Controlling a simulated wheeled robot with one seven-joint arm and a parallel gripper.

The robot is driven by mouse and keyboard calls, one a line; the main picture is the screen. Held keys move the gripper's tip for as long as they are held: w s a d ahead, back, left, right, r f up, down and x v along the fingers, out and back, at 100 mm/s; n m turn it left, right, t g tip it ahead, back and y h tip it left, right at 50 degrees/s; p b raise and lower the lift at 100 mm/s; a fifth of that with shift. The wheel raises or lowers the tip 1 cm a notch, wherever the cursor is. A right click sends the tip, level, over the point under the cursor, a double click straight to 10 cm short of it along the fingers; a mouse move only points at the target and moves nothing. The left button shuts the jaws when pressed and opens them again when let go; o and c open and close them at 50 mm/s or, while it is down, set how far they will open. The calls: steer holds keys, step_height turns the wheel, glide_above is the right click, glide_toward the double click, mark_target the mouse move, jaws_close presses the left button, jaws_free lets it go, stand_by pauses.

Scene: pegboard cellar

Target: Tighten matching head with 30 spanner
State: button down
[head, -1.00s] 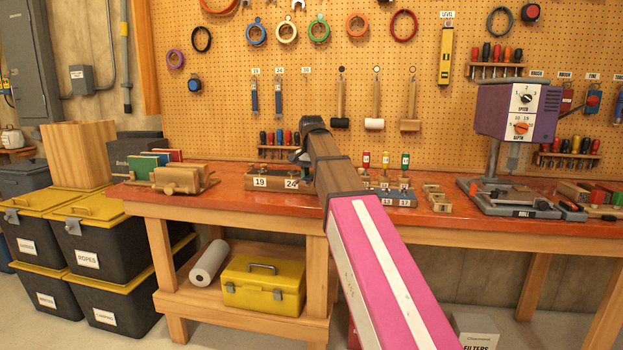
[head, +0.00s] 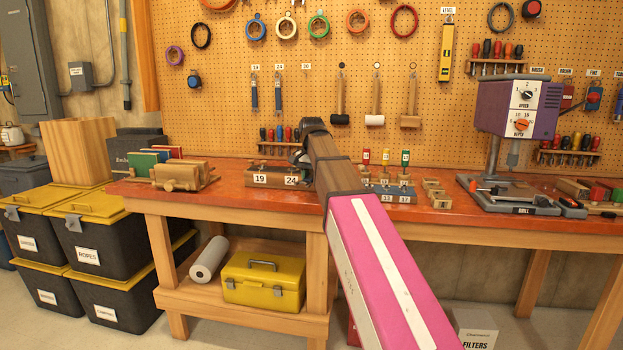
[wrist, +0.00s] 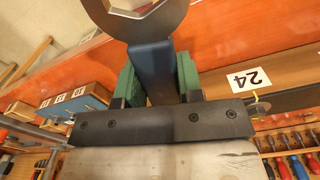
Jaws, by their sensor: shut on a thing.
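My gripper (head: 298,156) is over the workbench, partly hidden behind my own arm in the head view. In the wrist view its two green fingers (wrist: 158,82) are shut on the blue handle of a spanner (wrist: 153,68). The spanner's grey head points away from the gripper and is cut off by the top edge. A wooden block with number plates 19 and 24 (head: 262,179) stands on the bench beside the gripper; its right part is hidden by my arm. The 24 plate (wrist: 248,79) also shows in the wrist view.
Two blue spanners (head: 266,95) hang on the pegboard; the hook place to their right is empty. A small blue block with numbers (head: 393,193) is right of my arm. A wooden vise (head: 180,174) stands left, a drill press (head: 515,110) right. The front bench strip is clear.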

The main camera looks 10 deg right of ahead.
steer(key=shift+f, duration=0.25)
stand_by(0.5)
steer(key=shift+w+a, duration=0.1)
steer(key=shift+w+a+m, duration=0.65)
steer(key=shift+a+m, duration=0.25)
steer(key=shift+m, duration=0.1)
steer(key=shift+w+a+m, duration=1)
steer(key=shift+w+m, duration=0.15)
steer(key=shift+m, duration=0.05)
steer(key=shift+w+a+m, duration=0.35)
steer(key=shift+w+m, duration=0.3)
steer(key=shift+w+a+m, duration=0.3)
steer(key=shift+w+m, duration=0.3)
steer(key=shift+w, duration=0.05)
steer(key=shift+w+a+m, duration=0.35)
steer(key=shift+w+m, duration=0.3)
steer(key=shift+w+a+m, duration=0.2)
steer(key=shift+w+m, duration=0.9)
steer(key=shift+w, duration=0.15)
steer(key=shift+s, duration=0.3)
steer(key=shift+s+d+n, duration=0.1)
steer(key=shift+s+n, duration=0.3)
steer(key=shift+s, duration=0.05)
steer(key=shift+s, duration=0.1)
